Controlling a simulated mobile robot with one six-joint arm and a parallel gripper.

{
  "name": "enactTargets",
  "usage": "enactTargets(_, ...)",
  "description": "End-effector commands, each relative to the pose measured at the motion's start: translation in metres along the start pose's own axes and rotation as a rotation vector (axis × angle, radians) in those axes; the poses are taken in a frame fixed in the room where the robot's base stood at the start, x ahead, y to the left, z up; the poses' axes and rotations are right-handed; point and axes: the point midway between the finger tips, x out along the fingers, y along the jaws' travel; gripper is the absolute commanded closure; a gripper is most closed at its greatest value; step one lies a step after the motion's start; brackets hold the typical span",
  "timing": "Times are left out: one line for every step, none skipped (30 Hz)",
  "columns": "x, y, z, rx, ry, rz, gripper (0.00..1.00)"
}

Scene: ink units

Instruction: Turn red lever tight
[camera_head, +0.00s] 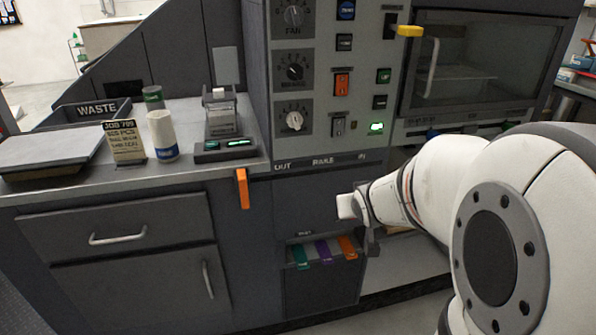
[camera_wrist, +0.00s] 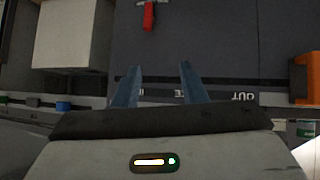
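A small red lever (camera_wrist: 149,16) shows at the top of the wrist view. Its grey crosspiece is at the frame's upper edge, on a dark panel. My gripper (camera_wrist: 160,67) is open, its two blue-grey fingers apart with nothing between them. The red lever lies beyond the fingertips, a little left of their middle, and is not touched. In the head view I cannot make out the red lever; my white arm reaches in from the right, in front of the lower cabinet, and may hide it.
An orange handle (camera_head: 242,188) hangs at the counter edge. Green (camera_head: 300,256), purple (camera_head: 323,251) and orange (camera_head: 347,246) tabs sit in a low slot. A yellow-tipped handle (camera_head: 409,31) sticks out at the upper right. A pale block (camera_wrist: 75,35) stands left of the lever.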

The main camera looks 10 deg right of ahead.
Motion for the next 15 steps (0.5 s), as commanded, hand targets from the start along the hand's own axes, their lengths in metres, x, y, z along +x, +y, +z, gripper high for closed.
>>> enactTargets(0.039, 0.007, 0.020, 0.004, 0.060, 0.004, 0.62)
enactTargets(0.053, 0.010, 0.021, 0.004, 0.103, 0.001, 0.62)
enactTargets(0.070, 0.015, 0.024, 0.005, 0.158, -0.005, 0.62)
enactTargets(0.083, 0.018, 0.026, 0.005, 0.201, -0.011, 0.62)
enactTargets(0.095, 0.021, 0.028, 0.006, 0.242, -0.020, 0.62)
enactTargets(0.110, 0.025, 0.033, 0.008, 0.296, -0.033, 0.62)
enactTargets(0.121, 0.027, 0.036, 0.010, 0.336, -0.045, 0.62)
enactTargets(0.131, 0.029, 0.040, 0.013, 0.375, -0.058, 0.62)
enactTargets(0.142, 0.032, 0.044, 0.016, 0.425, -0.076, 0.62)
enactTargets(0.150, 0.034, 0.047, 0.018, 0.462, -0.090, 0.62)
enactTargets(0.156, 0.036, 0.051, 0.023, 0.495, -0.104, 0.62)
enactTargets(0.164, 0.037, 0.056, 0.027, 0.535, -0.124, 0.62)
enactTargets(0.168, 0.039, 0.059, 0.030, 0.563, -0.136, 0.62)
enactTargets(0.172, 0.040, 0.062, 0.033, 0.589, -0.150, 0.62)
enactTargets(0.176, 0.041, 0.065, 0.039, 0.618, -0.165, 0.62)
